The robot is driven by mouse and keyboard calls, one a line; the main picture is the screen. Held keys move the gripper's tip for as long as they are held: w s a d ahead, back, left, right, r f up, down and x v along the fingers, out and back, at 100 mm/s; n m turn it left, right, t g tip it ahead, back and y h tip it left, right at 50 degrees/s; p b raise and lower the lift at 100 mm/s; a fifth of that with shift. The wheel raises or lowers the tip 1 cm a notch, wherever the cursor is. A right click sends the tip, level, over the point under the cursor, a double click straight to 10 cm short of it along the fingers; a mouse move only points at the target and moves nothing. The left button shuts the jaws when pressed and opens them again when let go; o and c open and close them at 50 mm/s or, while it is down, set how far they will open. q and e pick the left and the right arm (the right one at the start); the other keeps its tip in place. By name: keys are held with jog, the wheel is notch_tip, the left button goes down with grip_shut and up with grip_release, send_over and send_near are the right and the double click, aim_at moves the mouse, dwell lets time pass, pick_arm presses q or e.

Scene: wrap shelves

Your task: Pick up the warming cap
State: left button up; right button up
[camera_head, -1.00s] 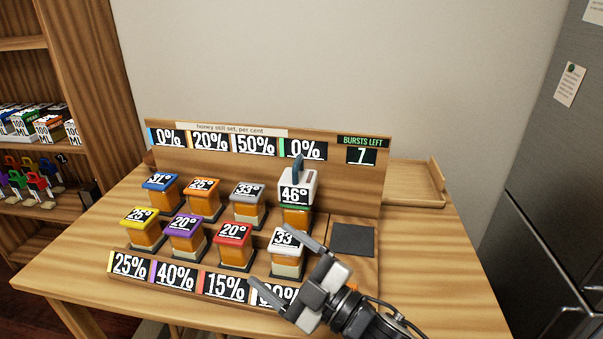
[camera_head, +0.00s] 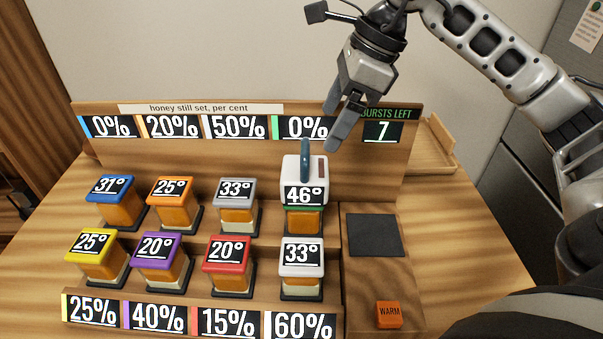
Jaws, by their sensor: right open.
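The warming cap (camera_head: 294,181) is a white block with a blue upright handle (camera_head: 305,160) and a 46° display. It sits on top of the green-lidded jar (camera_head: 303,220) at the right end of the back row. My right gripper (camera_head: 336,130) is open and empty, pointing down just above and slightly right of the handle, in front of the back board. Its fingers look apart from the handle. My left gripper is not in view.
Several jars with coloured lids and temperature displays stand in two rows, such as the white-lidded jar (camera_head: 301,258) in front. A dark square pad (camera_head: 374,235) and an orange WARM button (camera_head: 389,315) lie right. A board reads BURSTS LEFT 7 (camera_head: 384,132). A wooden tray (camera_head: 431,150) stands behind right.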

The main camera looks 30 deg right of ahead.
aim_at(305, 171)
jog(key=x, duration=0.6)
jog(key=shift+w+a+f, duration=0.1)
jog(key=shift+a+f, duration=0.1)
jog(key=shift+f, duration=0.1)
jog(key=shift+s+p+x, duration=0.2)
jog(key=shift+p+x, duration=0.4)
jog(key=shift+x, duration=2.1)
jog(key=shift+r, duration=0.15)
jog(key=c, duration=1.1)
